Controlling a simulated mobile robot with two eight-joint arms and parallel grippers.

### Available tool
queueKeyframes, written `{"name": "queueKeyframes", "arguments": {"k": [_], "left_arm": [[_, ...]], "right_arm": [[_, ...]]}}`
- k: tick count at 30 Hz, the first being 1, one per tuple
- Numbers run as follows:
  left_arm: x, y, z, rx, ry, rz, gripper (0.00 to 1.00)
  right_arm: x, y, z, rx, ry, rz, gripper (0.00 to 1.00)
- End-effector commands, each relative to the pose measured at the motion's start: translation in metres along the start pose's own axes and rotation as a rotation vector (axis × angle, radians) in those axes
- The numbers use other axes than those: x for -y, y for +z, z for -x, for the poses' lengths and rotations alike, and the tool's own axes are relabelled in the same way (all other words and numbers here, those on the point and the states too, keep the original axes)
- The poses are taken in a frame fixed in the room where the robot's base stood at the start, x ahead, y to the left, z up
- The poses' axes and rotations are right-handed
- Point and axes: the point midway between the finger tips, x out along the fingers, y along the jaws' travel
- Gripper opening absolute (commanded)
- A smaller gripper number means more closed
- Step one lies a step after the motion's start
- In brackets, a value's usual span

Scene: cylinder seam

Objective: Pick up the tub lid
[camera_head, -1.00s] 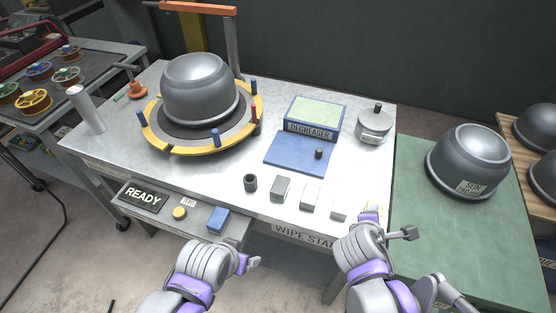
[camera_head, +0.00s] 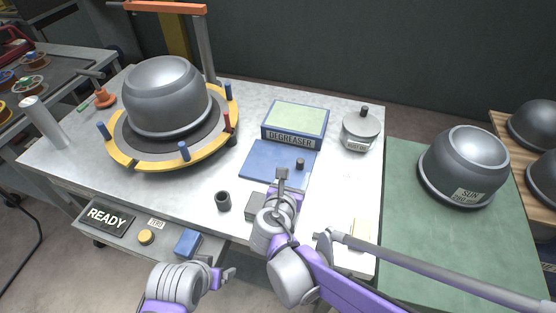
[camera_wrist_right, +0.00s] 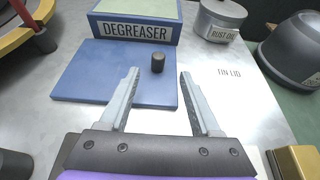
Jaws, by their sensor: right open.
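The tub lid (camera_head: 265,160) is a flat blue plate with a small dark knob (camera_head: 300,163). It lies on the table in front of the open-looking degreaser tub (camera_head: 296,122). My right gripper (camera_head: 283,173) is over the near part of the lid, left of the knob in the head view. In the right wrist view my right gripper (camera_wrist_right: 158,75) is open and empty. Its fingertips are on either side of the lid's knob (camera_wrist_right: 158,63) in the picture, and I cannot tell the height gap. My left gripper (camera_head: 225,275) is low in front of the table; its jaws are unclear.
A rust-labelled tin (camera_head: 360,134) stands right of the tub. A dark dome (camera_head: 167,95) sits in a yellow ring fixture (camera_head: 123,160) at left. A dark cup (camera_head: 223,201) and a grey block (camera_head: 256,206) stand near the front edge. A "TIN LID" marking shows on bare table.

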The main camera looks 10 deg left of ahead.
Motion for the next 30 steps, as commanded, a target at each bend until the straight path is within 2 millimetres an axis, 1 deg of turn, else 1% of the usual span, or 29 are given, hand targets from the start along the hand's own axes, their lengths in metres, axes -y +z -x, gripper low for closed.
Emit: {"name": "queueKeyframes", "arguments": {"k": [1, 3, 6, 11, 13, 18, 21, 24, 30], "left_arm": [[0.000, 0.001, -0.001, 0.000, 0.000, 0.000, 0.86], [0.000, 0.001, -0.002, 0.001, 0.000, 0.000, 0.86], [0.000, 0.002, -0.002, 0.001, 0.000, 0.000, 0.86], [0.000, 0.002, -0.003, 0.001, 0.000, 0.000, 0.86], [0.000, 0.002, -0.003, 0.001, 0.000, 0.000, 0.86], [0.000, 0.002, -0.003, 0.001, 0.000, 0.000, 0.86], [0.000, 0.002, -0.004, 0.001, 0.000, 0.000, 0.86], [0.000, 0.003, -0.004, 0.001, 0.000, 0.000, 0.86], [0.000, 0.003, -0.004, 0.001, 0.000, 0.000, 0.86]], "right_arm": [[0.001, 0.000, -0.010, 0.000, -0.002, -0.001, 0.64], [0.002, 0.000, -0.022, -0.001, -0.004, -0.004, 0.64], [0.001, 0.000, -0.035, -0.002, -0.003, -0.005, 0.64], [0.000, 0.000, -0.046, -0.001, -0.001, -0.005, 0.64], [0.000, 0.001, -0.054, -0.001, -0.002, -0.005, 0.64], [-0.003, 0.002, -0.080, -0.002, -0.003, -0.006, 0.64], [-0.003, 0.002, -0.091, -0.002, -0.002, -0.007, 0.64], [-0.003, 0.002, -0.096, -0.002, -0.001, -0.006, 0.64], [-0.003, 0.002, -0.096, -0.002, 0.000, -0.006, 0.64]]}}
